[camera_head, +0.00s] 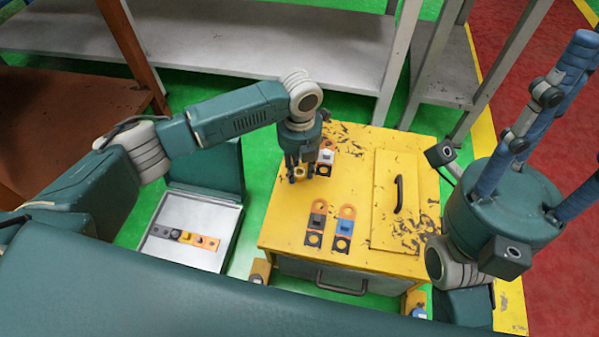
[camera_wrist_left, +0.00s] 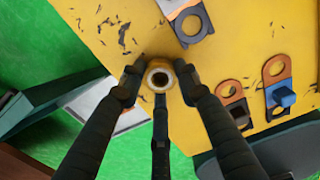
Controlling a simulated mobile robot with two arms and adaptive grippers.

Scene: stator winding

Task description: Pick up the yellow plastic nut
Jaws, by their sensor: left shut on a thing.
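In the head view the yellow nut (camera_head: 299,172) shows small between the fingertips of my left gripper (camera_head: 298,174), over the left edge of the yellow cabinet top. Whether the nut touches the surface is hard to tell. My right gripper (camera_head: 530,140) is at the right, with blue fingers pointing up; its fingertips are partly cut off and their opening is unclear.
The yellow cabinet (camera_head: 382,262) carries several parts with rings: a dark one (camera_head: 315,222) and a blue one (camera_head: 344,227) near the front, another (camera_head: 325,158) beside my left gripper. A silver tray (camera_head: 207,257) with a row of small parts is at the left. A grey shelf (camera_head: 270,50) stands behind.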

